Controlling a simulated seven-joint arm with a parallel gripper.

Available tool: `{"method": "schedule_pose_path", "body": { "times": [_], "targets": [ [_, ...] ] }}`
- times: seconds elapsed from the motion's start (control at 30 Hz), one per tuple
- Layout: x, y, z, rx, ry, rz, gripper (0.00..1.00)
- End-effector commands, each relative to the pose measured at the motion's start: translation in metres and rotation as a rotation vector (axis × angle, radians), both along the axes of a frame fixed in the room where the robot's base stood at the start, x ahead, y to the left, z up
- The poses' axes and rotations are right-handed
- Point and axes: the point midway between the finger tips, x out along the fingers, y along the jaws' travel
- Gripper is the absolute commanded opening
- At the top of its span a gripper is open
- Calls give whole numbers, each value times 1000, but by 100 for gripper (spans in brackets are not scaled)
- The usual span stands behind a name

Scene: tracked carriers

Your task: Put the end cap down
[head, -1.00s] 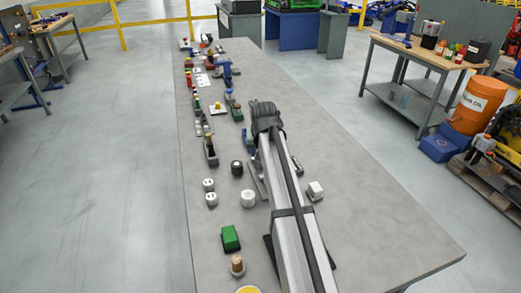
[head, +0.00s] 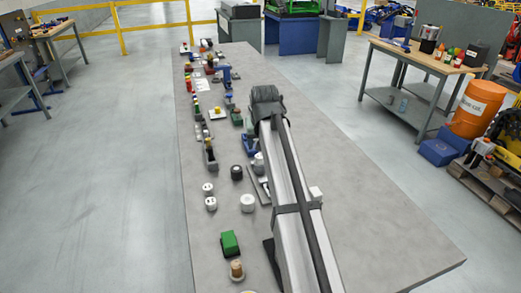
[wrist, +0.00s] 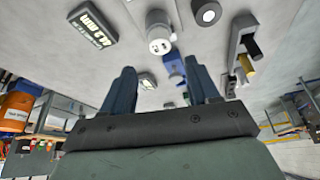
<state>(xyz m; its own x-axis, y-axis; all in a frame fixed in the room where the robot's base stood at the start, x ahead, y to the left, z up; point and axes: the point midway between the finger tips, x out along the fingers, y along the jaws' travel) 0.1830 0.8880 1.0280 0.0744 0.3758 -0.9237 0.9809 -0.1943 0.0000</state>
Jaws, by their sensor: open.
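My gripper (wrist: 161,82) is open in the wrist view, with its two blue fingers apart and nothing visible held between them. In the head view the arm's dark end (head: 266,103) is over the table, and its fingers are hidden. I cannot tell for sure which part is the end cap. Candidates are a white round part with dark holes (wrist: 160,44) in the wrist view, two similar small white parts (head: 208,188) (head: 211,203), a plain white cylinder (head: 247,202) and a black round part (head: 237,172), all left of my arm on the table.
The long grey table (head: 390,225) is clear along its right side. A green box (head: 230,243) and a tan knobbed part (head: 236,269) stand near the front. Several small parts line the far left edge.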

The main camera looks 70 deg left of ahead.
Motion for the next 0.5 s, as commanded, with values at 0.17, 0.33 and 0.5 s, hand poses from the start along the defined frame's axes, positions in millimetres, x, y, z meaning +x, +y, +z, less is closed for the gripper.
{"method": "schedule_pose_path", "body": {
  "times": [0.17,0.33,0.5],
  "targets": [
    [-2,-10,24,1,0,0,60],
    [-3,-15,35,0,0,0,60],
    [-3,-16,39,-1,0,0,60]
  ]
}}
